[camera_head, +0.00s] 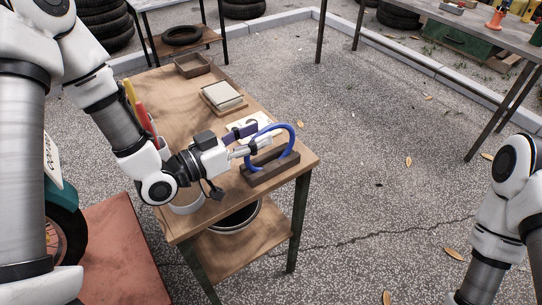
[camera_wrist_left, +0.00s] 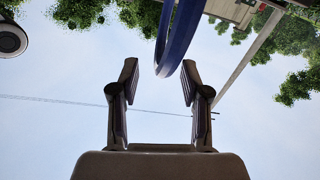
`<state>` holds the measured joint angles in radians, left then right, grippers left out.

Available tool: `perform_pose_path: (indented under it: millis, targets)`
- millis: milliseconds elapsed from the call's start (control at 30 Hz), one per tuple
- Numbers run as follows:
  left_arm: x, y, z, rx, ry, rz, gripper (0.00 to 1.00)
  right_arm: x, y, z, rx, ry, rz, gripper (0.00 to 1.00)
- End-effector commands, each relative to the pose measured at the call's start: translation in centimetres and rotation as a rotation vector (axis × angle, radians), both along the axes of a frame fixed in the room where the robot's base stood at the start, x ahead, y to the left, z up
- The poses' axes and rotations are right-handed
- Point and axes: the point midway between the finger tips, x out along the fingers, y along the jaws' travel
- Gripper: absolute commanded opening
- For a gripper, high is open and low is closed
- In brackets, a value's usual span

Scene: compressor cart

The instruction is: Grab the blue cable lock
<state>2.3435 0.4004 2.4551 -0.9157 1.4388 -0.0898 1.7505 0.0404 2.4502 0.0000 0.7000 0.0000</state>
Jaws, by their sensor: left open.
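The blue cable lock (camera_head: 292,138) shows as an upright blue loop at the near right corner of the wooden table. Its lower part sits at a dark brown wooden block (camera_head: 270,172). My left gripper (camera_head: 262,146) is at the loop's left side, pointing right. In the left wrist view my left gripper (camera_wrist_left: 159,75) is open and empty. There the blue cable (camera_wrist_left: 181,35) runs down from the top edge, near the right fingertip and just past the tips. I cannot tell whether it touches. My right gripper is out of view.
On the table (camera_head: 170,92) are a stack of tan slabs (camera_head: 223,97), a small open tray (camera_head: 192,65) and a dark purple item (camera_head: 240,132) behind my left gripper. Red- and yellow-handled tools stand left. The paved floor to the right is open.

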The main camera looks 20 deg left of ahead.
Motion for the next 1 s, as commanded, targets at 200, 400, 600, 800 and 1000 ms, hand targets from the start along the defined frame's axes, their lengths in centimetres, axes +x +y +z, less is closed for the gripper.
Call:
perform_pose_path:
  millis: [200, 400, 600, 800, 1000]
  targets:
    - [2.6, -2.2, 0.0, 0.007, -0.002, -0.005, 0.47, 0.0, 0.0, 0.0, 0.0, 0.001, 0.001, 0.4]
    - [4.0, -3.2, 0.0, 0.0, 0.0, -0.001, 0.47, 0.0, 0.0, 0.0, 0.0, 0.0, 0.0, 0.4]
    - [4.0, -3.1, 0.0, -0.001, 0.0, -0.001, 0.32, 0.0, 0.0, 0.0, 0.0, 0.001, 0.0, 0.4]
    - [4.0, -3.1, 0.0, -0.001, 0.0, -0.001, 0.0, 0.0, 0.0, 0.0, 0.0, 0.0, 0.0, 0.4]
    - [4.0, -3.1, 0.1, -0.001, -0.001, -0.001, 0.0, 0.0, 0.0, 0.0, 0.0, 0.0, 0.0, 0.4]
